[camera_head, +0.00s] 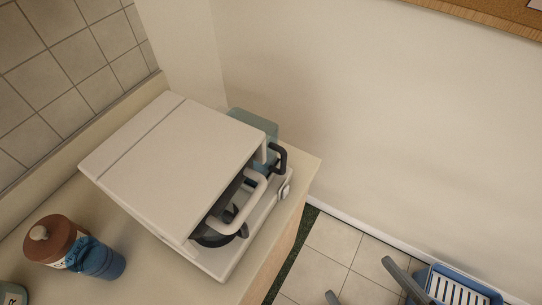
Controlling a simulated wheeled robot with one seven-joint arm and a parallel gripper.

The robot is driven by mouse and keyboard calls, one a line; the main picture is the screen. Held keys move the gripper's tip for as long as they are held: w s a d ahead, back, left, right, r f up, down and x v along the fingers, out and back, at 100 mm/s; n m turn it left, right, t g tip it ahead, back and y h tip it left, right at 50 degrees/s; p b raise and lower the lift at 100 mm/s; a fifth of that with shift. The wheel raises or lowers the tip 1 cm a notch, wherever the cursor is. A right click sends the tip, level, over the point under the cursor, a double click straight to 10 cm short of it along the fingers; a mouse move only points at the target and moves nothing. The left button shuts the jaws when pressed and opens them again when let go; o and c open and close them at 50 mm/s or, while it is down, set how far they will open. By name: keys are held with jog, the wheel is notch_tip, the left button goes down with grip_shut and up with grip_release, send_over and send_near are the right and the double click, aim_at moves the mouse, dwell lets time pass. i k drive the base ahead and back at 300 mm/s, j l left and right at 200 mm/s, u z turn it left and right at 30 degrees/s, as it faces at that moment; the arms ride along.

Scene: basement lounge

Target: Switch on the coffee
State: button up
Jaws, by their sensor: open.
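The white coffee machine (185,145) stands on the counter, seen from above at an angle. Its front opening faces lower right. A small light knob or button (284,190) shows at the right end of the machine's base. Two grey fingertips of my gripper (358,278) show at the bottom edge, apart and empty, to the lower right of the machine. The rest of the gripper is out of frame.
A blue slatted basket (458,288) is at lower right. The tiled floor between is clear.

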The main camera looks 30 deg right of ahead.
aim_at(286, 191)
jog(key=k, duration=0.65)
jog(key=z, duration=1.5)
jog(key=k+j, duration=0.1)
jog(key=j, duration=0.7)
jog(key=k+j+z, duration=0.1)
jog(key=j, duration=0.3)
jog(key=k+j, duration=0.15)
jog(key=j, duration=0.25)
